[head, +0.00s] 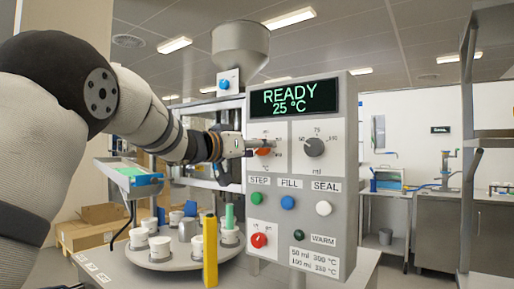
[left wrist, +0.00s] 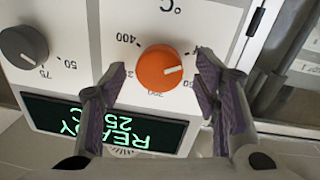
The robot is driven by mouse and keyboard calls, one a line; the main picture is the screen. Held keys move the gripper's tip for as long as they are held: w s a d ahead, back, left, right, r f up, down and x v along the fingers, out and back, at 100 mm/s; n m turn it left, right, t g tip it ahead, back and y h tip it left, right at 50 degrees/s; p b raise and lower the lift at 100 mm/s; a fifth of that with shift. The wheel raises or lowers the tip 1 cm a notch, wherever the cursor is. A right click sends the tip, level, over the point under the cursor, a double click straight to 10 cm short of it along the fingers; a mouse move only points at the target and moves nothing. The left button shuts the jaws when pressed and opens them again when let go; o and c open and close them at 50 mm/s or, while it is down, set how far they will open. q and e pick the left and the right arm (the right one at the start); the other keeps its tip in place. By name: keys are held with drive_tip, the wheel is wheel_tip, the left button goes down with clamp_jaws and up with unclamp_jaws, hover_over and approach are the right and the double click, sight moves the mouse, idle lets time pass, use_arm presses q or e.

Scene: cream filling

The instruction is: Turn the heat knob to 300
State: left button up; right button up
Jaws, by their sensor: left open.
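The orange heat knob (left wrist: 160,68) is on the machine's front panel, under the °C sign in the upside-down left wrist view. Its white pointer mark faces the right of that view, away from the 400 label. Other scale numbers are partly hidden by my fingers. In the head view the knob (head: 264,152) is partly covered by my left gripper (head: 250,145). My left gripper (left wrist: 160,80) is open, with one finger on each side of the knob; I cannot tell whether they touch it. My right gripper is not in view.
The display (head: 290,98) reads READY 25 °C. A grey ml knob (head: 314,147) is beside the heat knob. STEP, FILL and SEAL buttons (head: 288,202) and a red knob (head: 259,240) are below. A round table (head: 180,262) with cups and a yellow post (head: 210,250) stand left.

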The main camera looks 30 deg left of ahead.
use_arm(q)
drive_tip(key=c, duration=1.1)
drive_tip(key=shift+c, duration=0.2)
drive_tip(key=shift+d+m+g+y, duration=0.1)
drive_tip(key=shift+m+y, duration=0.25)
drive_tip(key=shift+m, duration=3.35)
drive_tip(key=shift+d+m+g+y, duration=0.1)
drive_tip(key=shift+m+y, duration=0.3)
drive_tip(key=shift+m, duration=3.3)
drive_tip(key=shift+d+m+g+y, duration=0.1)
drive_tip(key=shift+m+y, duration=0.25)
drive_tip(key=shift+m, duration=3.35)
drive_tip(key=shift+s+m, duration=0.1)
drive_tip(key=shift+m, duration=0.2)
drive_tip(key=o, duration=1.1)
drive_tip(key=shift+a, duration=0.1)
